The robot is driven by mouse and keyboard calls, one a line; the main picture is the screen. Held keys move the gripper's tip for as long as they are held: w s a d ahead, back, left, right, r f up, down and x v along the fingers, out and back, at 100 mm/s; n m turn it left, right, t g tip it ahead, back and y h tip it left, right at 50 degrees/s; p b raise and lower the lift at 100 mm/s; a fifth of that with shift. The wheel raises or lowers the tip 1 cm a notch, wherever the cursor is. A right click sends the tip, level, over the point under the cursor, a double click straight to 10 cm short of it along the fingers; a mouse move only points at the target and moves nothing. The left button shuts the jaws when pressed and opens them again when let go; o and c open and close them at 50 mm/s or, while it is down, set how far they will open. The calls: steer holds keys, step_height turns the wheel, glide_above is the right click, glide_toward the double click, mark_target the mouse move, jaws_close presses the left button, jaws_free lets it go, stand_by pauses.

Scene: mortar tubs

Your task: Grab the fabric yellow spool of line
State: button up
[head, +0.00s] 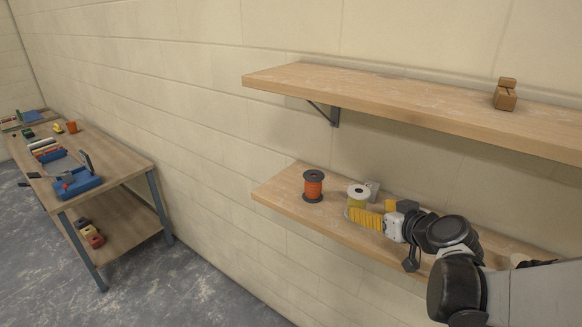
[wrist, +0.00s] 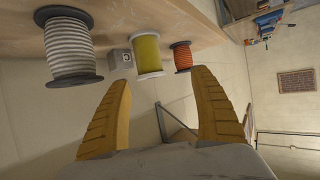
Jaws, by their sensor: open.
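The yellow spool of line (head: 357,196) has pale flanges and stands on the lower shelf (head: 279,191). In the wrist view the yellow spool (wrist: 146,54) is ahead of the fingers, near the middle of the gap between them. My gripper (head: 365,217) has yellow ribbed fingers and is beside the spool on its near side in the head view. In the wrist view my gripper (wrist: 162,88) is open, with nothing between the fingers. The lower part of the spool is partly hidden by the fingers in the head view.
An orange spool with black flanges (head: 313,186) stands left of the yellow one. A small grey block (head: 373,187) sits just behind it. A white-grey spool (wrist: 68,48) shows in the wrist view. An upper shelf (head: 400,105) overhangs. A workbench (head: 125,164) stands far left.

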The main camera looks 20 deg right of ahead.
mark_target(357, 197)
steer(key=x, duration=0.4)
steer(key=d+x, duration=0.1)
steer(key=x, duration=0.2)
steer(key=d+b+x, duration=0.1)
steer(key=x, duration=0.3)
steer(key=shift+w+d, duration=0.1)
steer(key=shift+w, duration=0.3)
steer(key=shift+s+r+t, duration=0.1)
steer(key=shift+t, duration=0.2)
steer(key=shift+c, duration=0.2)
steer(key=c, duration=1.3)
